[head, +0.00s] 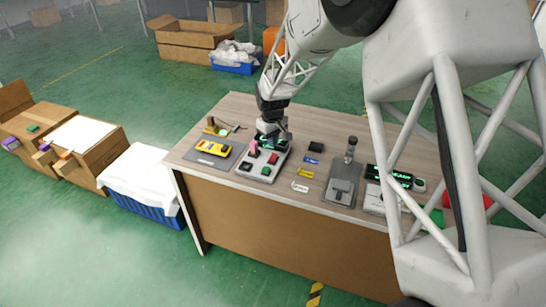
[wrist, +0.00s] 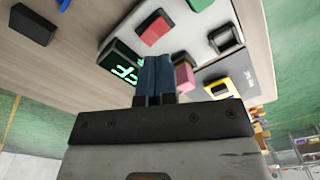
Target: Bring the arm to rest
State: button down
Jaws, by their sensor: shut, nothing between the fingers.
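My gripper (head: 272,138) is above the back edge of a light panel (head: 250,171) on the wooden table. In the wrist view its two dark blue fingers (wrist: 156,75) are together, with nothing between them. The panel (wrist: 188,35) carries a red button (wrist: 153,30), a green button (wrist: 197,4), a black switch (wrist: 226,40) and a pink part (wrist: 184,78). A display with green characters (wrist: 124,68) is close beside the fingertips. I cannot tell whether the fingers touch the panel or the pink part.
A yellow device (head: 211,146) is left of the panel. A grey fixture with an upright lever (head: 349,150) and a green-lit display (head: 392,177) are to the right. Small loose parts, including a black block (head: 316,147), lie between. Boxes and a blue crate (head: 146,203) stand left of the table.

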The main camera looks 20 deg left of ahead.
jog(key=shift+d+r, duration=0.1)
dwell(0.5)
jog(key=shift+d+r, duration=0.2)
jog(key=s+d+r+m, duration=0.2)
jog(key=s+d+r, duration=0.2)
jog(key=d+r, duration=0.45)
jog(key=s+d+r+m+t, duration=0.15)
jog(key=s+d+r, duration=0.3)
jog(key=d, duration=0.65)
jog(key=s+d+r+m, duration=0.2)
jog(key=s+d+r, duration=0.2)
jog(key=d+r, duration=0.4)
jog(key=s+d+m, duration=0.3)
jog(key=s+d, duration=0.7)
jog(key=s, duration=0.3)
jog(key=s+d+r+m+t, duration=0.1)
jog(key=s+d+m, duration=0.2)
jog(key=s+d, duration=0.6)
jog(key=shift+s+d+r+m, duration=0.2)
jog(key=shift+s+d+m, duration=0.2)
jog(key=shift+s, duration=1.6)
